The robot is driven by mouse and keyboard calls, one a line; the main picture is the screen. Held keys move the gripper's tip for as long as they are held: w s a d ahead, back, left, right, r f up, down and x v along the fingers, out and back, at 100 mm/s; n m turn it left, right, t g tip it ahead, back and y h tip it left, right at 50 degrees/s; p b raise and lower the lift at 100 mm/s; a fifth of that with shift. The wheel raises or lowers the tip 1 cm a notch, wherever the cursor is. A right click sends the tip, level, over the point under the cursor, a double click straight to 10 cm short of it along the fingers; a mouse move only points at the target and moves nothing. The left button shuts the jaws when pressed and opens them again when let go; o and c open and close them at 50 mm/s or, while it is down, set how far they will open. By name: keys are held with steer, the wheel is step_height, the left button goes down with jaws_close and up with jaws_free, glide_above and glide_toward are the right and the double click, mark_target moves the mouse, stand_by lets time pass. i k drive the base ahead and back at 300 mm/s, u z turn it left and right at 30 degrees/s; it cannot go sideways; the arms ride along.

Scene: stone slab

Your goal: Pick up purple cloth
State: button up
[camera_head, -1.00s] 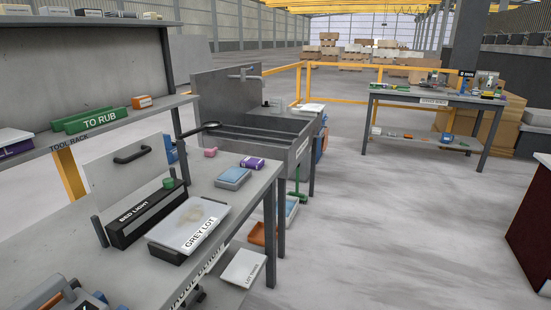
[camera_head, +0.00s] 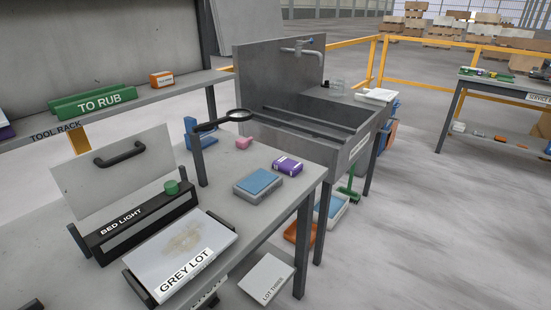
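A small purple block-like item (camera_head: 287,165) with a white label lies on the grey bench top, near its far right corner. It is the clearest purple thing in view; I cannot tell whether it is a folded cloth. Another purple item (camera_head: 5,130) is cut off at the left edge, on the tool rack shelf. My gripper is not in view.
A blue-topped grey tray (camera_head: 258,184), a pink item (camera_head: 243,142) and a black magnifier (camera_head: 223,121) are near the purple item. The grey lot slab (camera_head: 183,250) and bed light box (camera_head: 136,222) are nearer. A sink (camera_head: 318,122) stands behind. Floor at right (camera_head: 430,230) is clear.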

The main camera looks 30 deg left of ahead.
mark_target(286, 165)
steer(key=u, duration=0.45)
steer(key=i, duration=1.25)
steer(key=u, duration=0.5)
